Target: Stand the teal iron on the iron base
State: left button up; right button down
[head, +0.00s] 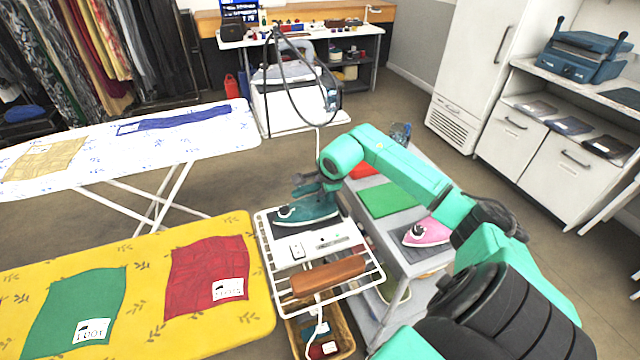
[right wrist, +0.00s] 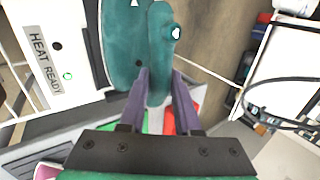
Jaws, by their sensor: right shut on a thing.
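The teal iron (head: 308,213) is at the far end of the white iron base (head: 318,243), its soleplate side toward the base. I cannot tell whether it touches the base. My right gripper (head: 318,186) is shut on the iron's handle. In the right wrist view the fingers of my right gripper (right wrist: 158,85) close around the teal handle (right wrist: 161,45), beside the iron's body (right wrist: 122,40). The base (right wrist: 48,62) shows a "HEAT READY" label there. My left gripper is not in view.
A grey cart (head: 402,258) on the right holds a pink iron (head: 428,232) and a green mat (head: 390,199). A yellow ironing board (head: 140,285) with green and red cloths is at left. A brown roll (head: 328,275) lies on the wire rack over a basket (head: 338,335).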

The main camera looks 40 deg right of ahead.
jog(key=shift+w, duration=0.1)
jog(key=c, duration=0.6)
grip_release()
jog(key=shift+b+v, duration=1.85)
jog(key=shift+v, duration=4.2)
jog(key=shift+f, duration=0.15)
